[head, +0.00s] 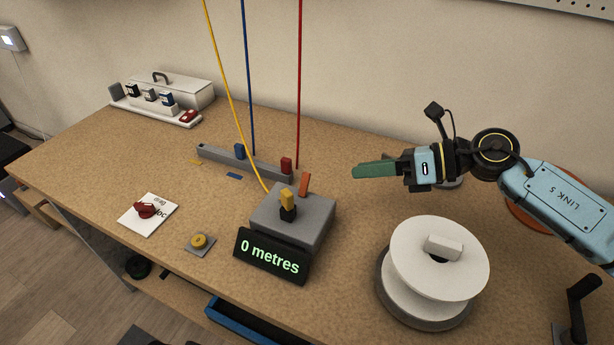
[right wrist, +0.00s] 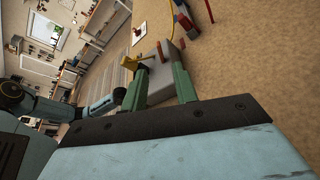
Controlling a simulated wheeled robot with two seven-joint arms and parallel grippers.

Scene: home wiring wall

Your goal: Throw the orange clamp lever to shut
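The orange clamp lever (head: 305,184) stands up at the back right of a grey block (head: 318,212) with a "0 metres" display (head: 270,256) on its front. A yellow-and-black piece (head: 288,204) stands on the block, with the yellow cable running down beside it. My right gripper (head: 358,171) is to the right of the lever, apart from it, with green fingers pointing left. In the right wrist view its fingers (right wrist: 160,85) are apart with nothing held; the grey block (right wrist: 150,68) lies beyond them. My left gripper is not seen.
A white spool (head: 440,262) stands at front right. A grey rail (head: 220,156) with blue and red blocks lies behind the grey block. Yellow, blue and red cables hang down. A white card (head: 150,222) with a red piece lies left. The left tabletop is mostly clear.

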